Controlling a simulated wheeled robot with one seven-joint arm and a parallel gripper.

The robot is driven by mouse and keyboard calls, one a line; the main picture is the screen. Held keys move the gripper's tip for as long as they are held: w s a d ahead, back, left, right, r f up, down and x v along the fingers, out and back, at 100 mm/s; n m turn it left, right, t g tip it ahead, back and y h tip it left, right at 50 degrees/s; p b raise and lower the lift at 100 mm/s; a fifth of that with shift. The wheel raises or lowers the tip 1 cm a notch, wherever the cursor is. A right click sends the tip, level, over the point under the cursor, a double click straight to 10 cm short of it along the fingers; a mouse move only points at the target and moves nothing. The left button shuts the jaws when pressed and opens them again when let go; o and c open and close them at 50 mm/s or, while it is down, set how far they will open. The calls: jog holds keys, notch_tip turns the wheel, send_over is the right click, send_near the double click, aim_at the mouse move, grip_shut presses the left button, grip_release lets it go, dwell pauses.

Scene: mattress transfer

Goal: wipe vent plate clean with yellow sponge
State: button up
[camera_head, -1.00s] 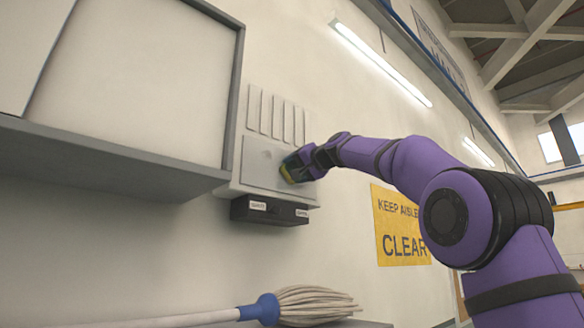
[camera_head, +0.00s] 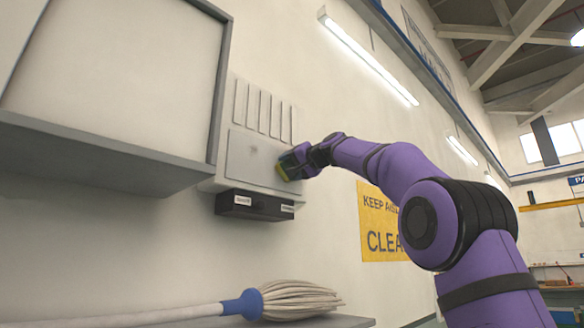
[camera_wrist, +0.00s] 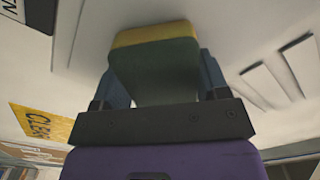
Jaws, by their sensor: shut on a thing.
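The vent plate (camera_head: 252,158) is a light grey panel on the wall with several vertical slots in its upper part. A small dark smudge shows near the middle of its smooth lower part. My gripper (camera_head: 290,164) is at the right part of that lower area. It is shut on the sponge (camera_head: 281,172), which has a yellow face toward the plate and a dark green back. In the wrist view the sponge (camera_wrist: 155,62) sits between the two fingers, its yellow side against or very close to the pale surface. I cannot tell if it touches. Some slots show at the right there.
A dark box (camera_head: 254,205) with small labels sits right under the plate. A grey-framed cabinet or board (camera_head: 110,158) juts out at the left. A mop (camera_head: 285,300) lies on a ledge below. A yellow sign (camera_head: 380,225) is on the wall to the right.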

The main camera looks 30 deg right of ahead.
aim_at(246, 156)
jog(key=shift+s+a, duration=0.3)
jog(key=shift+a, duration=0.7)
jog(key=shift+s+a, duration=0.25)
jog(key=shift+a, duration=0.75)
jog(key=shift+s+a, duration=0.3)
jog(key=shift+a, duration=0.7)
jog(key=shift+s+a, duration=0.5)
jog(key=shift+a, duration=0.9)
jog(key=shift+s+a, duration=0.55)
jog(key=shift+a, duration=0.8)
jog(key=shift+s+a, duration=0.5)
jog(key=shift+a, duration=0.9)
jog(key=shift+s, duration=0.1)
jog(key=shift+v, duration=2.95)
jog(key=shift+s+d, duration=0.1)
jog(key=v, duration=0.2)
jog(key=shift+s+d, duration=0.15)
jog(key=shift+s, duration=0.2)
jog(key=shift+w, duration=0.1)
